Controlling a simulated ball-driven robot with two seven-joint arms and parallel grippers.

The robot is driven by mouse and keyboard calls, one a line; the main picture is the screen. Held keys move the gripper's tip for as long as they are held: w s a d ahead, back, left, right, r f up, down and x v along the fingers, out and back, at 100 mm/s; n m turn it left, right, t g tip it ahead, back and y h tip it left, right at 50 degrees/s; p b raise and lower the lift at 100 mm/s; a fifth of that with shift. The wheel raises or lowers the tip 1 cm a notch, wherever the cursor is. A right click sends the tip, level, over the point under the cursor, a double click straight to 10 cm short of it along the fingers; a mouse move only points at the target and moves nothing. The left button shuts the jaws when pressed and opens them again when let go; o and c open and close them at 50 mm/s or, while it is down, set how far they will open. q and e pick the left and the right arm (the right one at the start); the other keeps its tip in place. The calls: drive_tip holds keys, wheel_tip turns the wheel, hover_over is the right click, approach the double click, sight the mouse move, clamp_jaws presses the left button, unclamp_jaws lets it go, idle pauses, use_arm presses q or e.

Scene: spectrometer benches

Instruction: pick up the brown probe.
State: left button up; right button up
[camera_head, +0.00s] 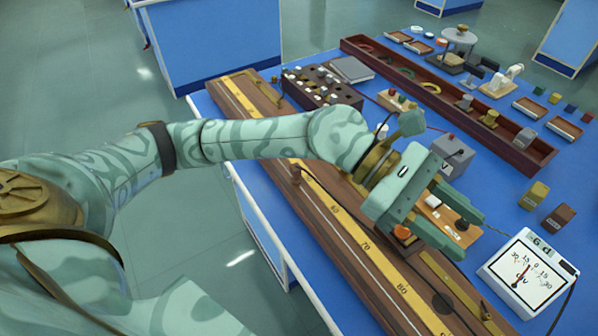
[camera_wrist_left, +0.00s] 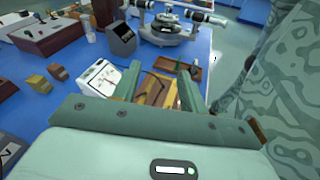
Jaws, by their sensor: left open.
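My left gripper (camera_head: 468,234) is open above the long wooden bench with a yellow scale (camera_head: 365,248). Its two green fingers also show in the left wrist view (camera_wrist_left: 160,84), apart, with the wooden bench beneath. A thin dark brown curved piece (camera_wrist_left: 158,79) shows between the fingertips in the wrist view; I cannot tell for sure whether it is the brown probe. A small brown upright piece (camera_head: 296,173) stands on the bench farther back in the head view. The gripper hides part of the bench. My right gripper is not in view.
A white meter (camera_head: 526,272) stands just right of the gripper. Small olive (camera_head: 534,195) and brown (camera_head: 558,217) blocks stand behind it. A grey box (camera_head: 452,155) is close behind my gripper. A long dark red tray (camera_head: 440,100) lies farther back. Blue table shows between them.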

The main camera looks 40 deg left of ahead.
use_arm(q)
drive_tip(key=w+a+f+m+y, duration=0.3)
drive_tip(key=a+f+y, duration=0.1)
drive_tip(key=a+y, duration=0.15)
wheel_tip(320, 180, up, 3)
drive_tip(key=t+y, duration=0.1)
drive_tip(key=y, duration=0.9)
hover_over(296, 167)
drive_tip(key=shift+n, duration=0.5)
wheel_tip(296, 167, down, 10)
drive_tip(key=b, duration=0.4)
drive_tip(key=shift+a, duration=0.1)
wheel_tip(296, 167, down, 6)
drive_tip(key=b, duration=0.3)
drive_tip(key=shift+r, duration=0.15)
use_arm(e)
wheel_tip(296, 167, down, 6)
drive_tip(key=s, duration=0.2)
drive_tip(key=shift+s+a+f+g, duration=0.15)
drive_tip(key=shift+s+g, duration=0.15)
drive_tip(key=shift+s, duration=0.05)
use_arm(q)
clamp_jaws()
